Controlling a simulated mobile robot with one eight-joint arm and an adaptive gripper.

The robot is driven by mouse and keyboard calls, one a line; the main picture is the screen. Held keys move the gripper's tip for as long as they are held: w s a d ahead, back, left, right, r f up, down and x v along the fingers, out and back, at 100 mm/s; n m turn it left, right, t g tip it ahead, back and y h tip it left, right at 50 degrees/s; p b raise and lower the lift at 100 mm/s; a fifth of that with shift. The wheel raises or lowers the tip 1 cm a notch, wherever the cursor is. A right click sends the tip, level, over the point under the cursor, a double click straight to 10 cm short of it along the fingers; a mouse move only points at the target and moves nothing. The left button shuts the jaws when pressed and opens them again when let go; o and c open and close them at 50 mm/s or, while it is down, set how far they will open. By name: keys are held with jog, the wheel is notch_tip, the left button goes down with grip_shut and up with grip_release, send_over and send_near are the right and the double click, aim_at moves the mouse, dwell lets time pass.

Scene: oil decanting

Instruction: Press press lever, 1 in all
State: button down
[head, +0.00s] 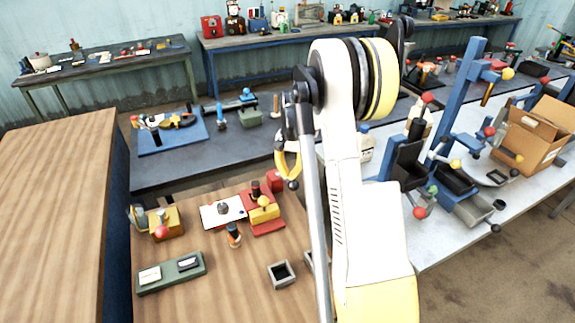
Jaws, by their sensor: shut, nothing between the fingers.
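A tall blue press frame (466,95) stands on the light workbench at the right. A short lever with a yellow ball knob (507,74) sticks out near its top right; I take this to be the press lever, but cannot be sure. Several other ball-knobbed levers stand near it, one with a red knob (428,98). My gripper (291,180) hangs pointing down left of my white arm, over the gap between the dark bench and the wooden table. It is shut and empty, well apart from the press. My arm hides part of the benches.
A wooden table (215,285) in front holds a green tray (171,273), a yellow block fixture (166,222) and a red-and-yellow fixture (262,212). A blue tray (172,137) lies on the dark bench. A cardboard box (540,130) stands right of the press.

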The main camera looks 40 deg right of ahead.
jog(key=shift+s+a+f+b, duration=0.25)
jog(key=shift+s+f+b, duration=0.4)
jog(key=shift+s+f, duration=0.2)
dwell(1.2)
jog(key=shift+r, duration=0.1)
dwell(0.4)
jog(key=w+d+r+p, duration=0.1)
jog(key=w+r+p, duration=0.2)
jog(key=w+r, duration=0.3)
jog(key=shift+w+d, duration=0.4)
dwell(0.7)
jog(key=shift+r, duration=0.1)
jog(key=shift+w+d+r+p, duration=0.25)
jog(key=shift+w+r+p, duration=0.4)
jog(key=shift+w+r, duration=0.25)
jog(key=shift+w+d+r+p, duration=0.2)
jog(key=shift+w+r+p, duration=0.45)
jog(key=shift+w+r, duration=0.15)
